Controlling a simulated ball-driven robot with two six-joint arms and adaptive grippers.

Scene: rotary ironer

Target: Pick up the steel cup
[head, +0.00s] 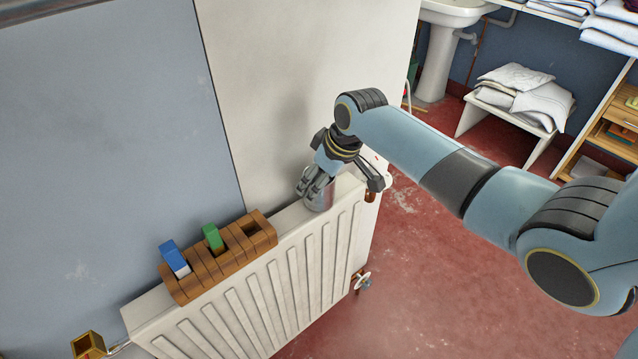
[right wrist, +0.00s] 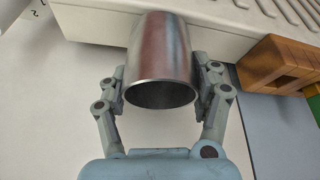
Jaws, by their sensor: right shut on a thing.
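The steel cup (head: 319,195) is at the right end of the top of the white radiator, against the wall. My right gripper (head: 313,186) reaches down to it from above and hides part of it. In the right wrist view the cup (right wrist: 162,62) shows its open rim toward the camera, and the fingers of my right gripper (right wrist: 162,85) are shut on its two sides. I cannot tell whether the cup's base touches the radiator top. My left gripper is not in view.
A wooden slotted block (head: 218,262) with a blue and a green piece stands on the radiator (head: 290,270), left of the cup. A valve (head: 361,281) sticks out at the radiator's right side. A white stool (head: 500,118) with pillows stands behind. The red floor (head: 440,270) is clear.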

